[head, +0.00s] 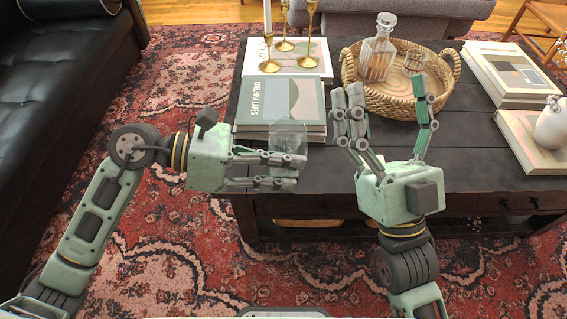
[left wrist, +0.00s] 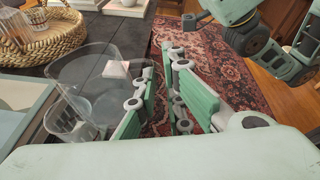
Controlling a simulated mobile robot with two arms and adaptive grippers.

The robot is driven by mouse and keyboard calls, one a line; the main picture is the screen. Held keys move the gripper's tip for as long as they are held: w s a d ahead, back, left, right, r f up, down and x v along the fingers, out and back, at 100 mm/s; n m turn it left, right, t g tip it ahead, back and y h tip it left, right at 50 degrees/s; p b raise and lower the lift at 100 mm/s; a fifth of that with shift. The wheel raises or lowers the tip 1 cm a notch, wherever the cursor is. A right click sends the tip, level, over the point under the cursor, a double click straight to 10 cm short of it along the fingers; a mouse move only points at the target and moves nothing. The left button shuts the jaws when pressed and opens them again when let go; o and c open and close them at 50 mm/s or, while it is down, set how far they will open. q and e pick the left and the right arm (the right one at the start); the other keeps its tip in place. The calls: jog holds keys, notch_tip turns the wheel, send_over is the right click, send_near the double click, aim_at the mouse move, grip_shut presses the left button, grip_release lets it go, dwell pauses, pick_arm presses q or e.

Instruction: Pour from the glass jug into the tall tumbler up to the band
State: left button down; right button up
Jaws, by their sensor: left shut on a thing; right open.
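The clear glass jug (head: 289,137) is at the fingertips of my left gripper (head: 297,172), over the front edge of the dark coffee table. My left gripper is shut on it. In the left wrist view the jug (left wrist: 92,78) lies just left of the fingers (left wrist: 178,85). A smaller clear glass (left wrist: 66,124), perhaps the tall tumbler, shows beside and partly behind the jug there; I cannot make it out in the head view. Its band and any liquid level are not clear. My right gripper (head: 388,106) is open and empty in front of the basket.
The woven basket (head: 446,91) holds a stoppered decanter (head: 378,52) with amber liquid and a small glass (head: 415,62). Books (head: 280,103), brass candlesticks (head: 268,40) and a white vase (head: 552,127) crowd the coffee table (head: 470,151). Its front right is bare.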

jog(key=shift+w+f+g+h, duration=0.3)
jog(key=shift+w+f, duration=0.15)
jog(key=shift+f, duration=0.05)
jog(key=shift+w+a, duration=0.1)
jog(key=shift+w+f+g+p, duration=0.35)
jog(key=shift+w+f+g, duration=0.25)
jog(key=shift+f, duration=0.2)
jog(key=shift+w+a+f, duration=0.1)
jog(key=shift+w+f, duration=0.05)
jog(key=shift+f, duration=0.1)
jog(key=shift+w+f+g+h, duration=0.3)
jog(key=shift+w+f+g, duration=0.05)
jog(key=shift+f+g, duration=0.15)
jog(key=shift+f, duration=0.1)
